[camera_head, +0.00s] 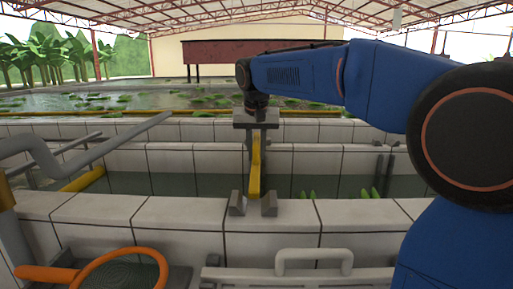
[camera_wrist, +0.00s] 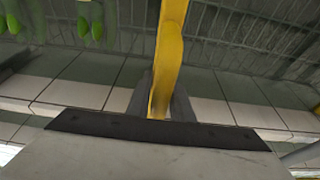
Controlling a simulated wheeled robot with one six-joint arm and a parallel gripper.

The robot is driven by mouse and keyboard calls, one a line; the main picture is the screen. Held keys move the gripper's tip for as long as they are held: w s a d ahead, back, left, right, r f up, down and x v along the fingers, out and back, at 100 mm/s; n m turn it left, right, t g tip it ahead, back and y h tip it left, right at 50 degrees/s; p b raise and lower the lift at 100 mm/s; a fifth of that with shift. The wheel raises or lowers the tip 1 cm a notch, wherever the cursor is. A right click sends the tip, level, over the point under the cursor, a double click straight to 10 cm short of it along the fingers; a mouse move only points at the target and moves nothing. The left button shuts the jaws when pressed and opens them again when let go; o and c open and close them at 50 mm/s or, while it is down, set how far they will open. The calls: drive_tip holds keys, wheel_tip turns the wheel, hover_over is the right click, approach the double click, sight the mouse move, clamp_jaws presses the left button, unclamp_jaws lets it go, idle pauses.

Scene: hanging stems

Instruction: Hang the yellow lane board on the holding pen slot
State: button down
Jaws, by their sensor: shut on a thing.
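The yellow lane board (camera_head: 255,172) shows nearly edge-on in the head view, over the water channel. My gripper (camera_head: 257,140) is shut on its far upper part. In the wrist view the board (camera_wrist: 170,45) runs from the top down between the grey fingers of my gripper (camera_wrist: 161,105). In the head view, the board's near end appears between two grey slot brackets (camera_head: 237,204) on the near block wall. I cannot tell whether it touches or sits in them. No label shows which slot belongs to the holding pen.
A dark pair of upright posts (camera_head: 384,172) stands at the right of the channel. Green pointed things (camera_head: 308,195) show near the wall.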

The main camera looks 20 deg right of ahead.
sight(256, 138)
drive_tip(key=shift+f, duration=0.65)
idle(0.8)
drive_tip(key=shift+c, duration=0.8)
unclamp_jaws()
drive_tip(key=shift+r, duration=0.1)
drive_tip(key=shift+v, duration=4.8)
drive_tip(key=shift+s+r, duration=0.1)
drive_tip(key=shift+s, duration=0.1)
